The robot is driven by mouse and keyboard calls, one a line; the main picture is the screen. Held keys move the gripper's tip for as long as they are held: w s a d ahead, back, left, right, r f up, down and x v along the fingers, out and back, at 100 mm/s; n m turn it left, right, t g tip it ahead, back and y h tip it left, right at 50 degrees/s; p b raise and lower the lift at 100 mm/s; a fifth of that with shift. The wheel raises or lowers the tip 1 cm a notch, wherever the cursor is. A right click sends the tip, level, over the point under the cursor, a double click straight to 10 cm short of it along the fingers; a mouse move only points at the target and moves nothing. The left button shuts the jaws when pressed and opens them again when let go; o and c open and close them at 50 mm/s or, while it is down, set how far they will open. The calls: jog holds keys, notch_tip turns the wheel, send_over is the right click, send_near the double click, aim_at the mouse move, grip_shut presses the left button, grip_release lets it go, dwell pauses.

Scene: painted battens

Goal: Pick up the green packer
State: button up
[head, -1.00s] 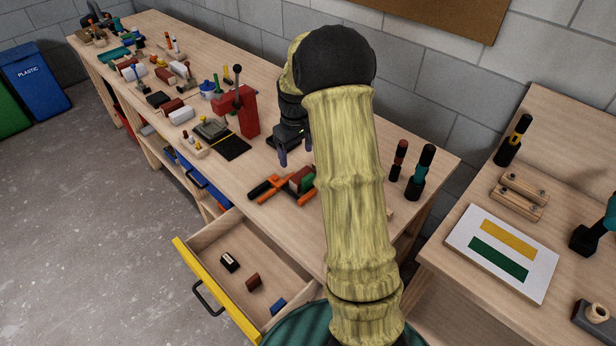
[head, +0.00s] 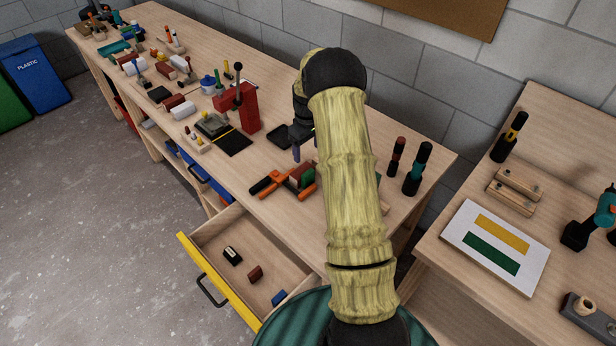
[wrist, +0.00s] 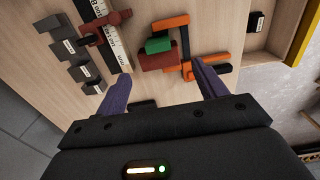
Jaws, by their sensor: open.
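The green packer (head: 309,175) is a small green block on the bench. It sits against a red-brown block (head: 297,175) beside an orange clamp (head: 270,187) with black grips. In the wrist view the green packer (wrist: 158,44) and the red-brown block (wrist: 158,61) lie beyond my fingertips, with the orange clamp around their right side. My gripper (wrist: 163,78) is open and empty, its purple fingers spread wide. In the head view my gripper (head: 303,150) is just behind the packer, partly hidden by my arm. I cannot tell its exact height above the bench.
A red press (head: 240,108) stands left of my gripper. Two dark bottle-like tools (head: 418,170) stand to the right. The open drawer (head: 215,240) below holds small blocks. In the wrist view, several labelled dark blocks (wrist: 68,47) and a ruler (wrist: 118,45) lie at left.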

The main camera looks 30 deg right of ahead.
aim_at(309, 174)
notch_tip(309, 174, down, 8)
jog(key=shift+r+p, duration=0.2)
jog(key=shift+p, duration=1.05)
jog(key=shift+f, duration=0.1)
jog(key=shift+d+f+p, duration=0.15)
jog(key=shift+f+p, duration=0.45)
jog(key=shift+p, duration=0.25)
jog(key=shift+d+f+p, duration=0.1)
jog(key=shift+f+p, duration=0.75)
jog(key=shift+f, duration=1.05)
jog(key=shift+c, duration=0.4)
jog(key=c, duration=1)
